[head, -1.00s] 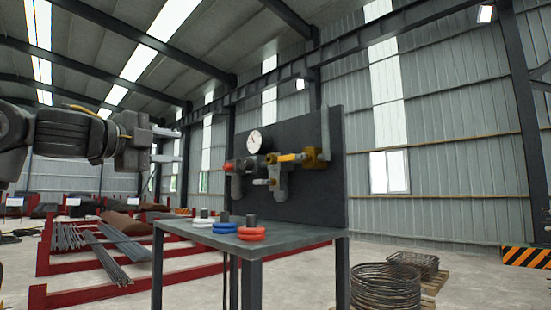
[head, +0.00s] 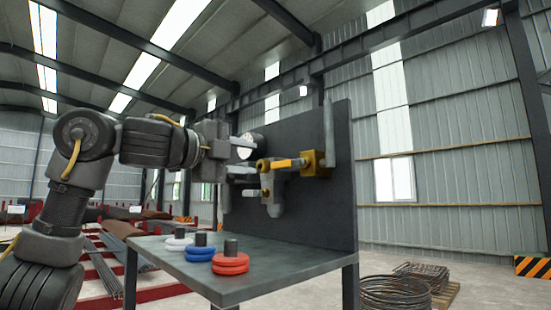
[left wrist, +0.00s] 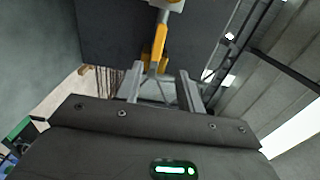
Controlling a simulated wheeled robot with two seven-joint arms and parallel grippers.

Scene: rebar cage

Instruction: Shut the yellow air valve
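The yellow air valve (head: 312,163) sits on the dark upright panel, with its orange-yellow handle (head: 284,163) lying roughly level and reaching left. In the left wrist view the yellow handle (left wrist: 158,45) shows beyond and between the fingertips. My left gripper (head: 250,176) is just left of the handle's free end, close to the panel. Its two fingers are apart with nothing between them, and it also shows in the left wrist view (left wrist: 160,72). I cannot tell whether a finger touches the handle. My right gripper is not in view.
The dark panel (head: 343,190) rises from a grey table (head: 260,283) with white, blue and red rings (head: 230,263) on posts. A gauge (head: 250,143), partly behind my gripper, and grey pipes (head: 275,200) are close by. Wire coils (head: 393,293) lie on the floor at right.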

